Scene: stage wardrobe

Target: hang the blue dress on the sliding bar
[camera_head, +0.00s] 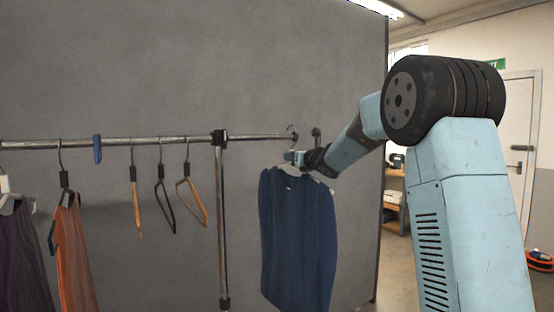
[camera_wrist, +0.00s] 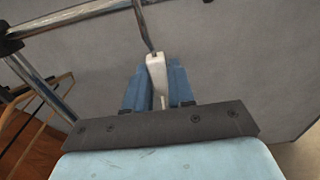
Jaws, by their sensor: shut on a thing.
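The blue dress (camera_head: 297,245) hangs upright from a light hanger at the right end of the rail in the head view. My gripper (camera_head: 297,158) is shut on the hanger's neck just above the dress. The sliding bar (camera_head: 258,136) ends close to the hook (camera_head: 292,131). I cannot tell whether the hook rests on the bar or only stands beside it.
The rail (camera_head: 110,141) carries several empty hangers, a blue tag (camera_head: 97,149), an orange garment (camera_head: 74,255) and a dark purple garment (camera_head: 20,255) on the left. A black joint (camera_head: 219,138) tops the upright post (camera_head: 223,220). A grey wall panel (camera_head: 200,60) stands behind.

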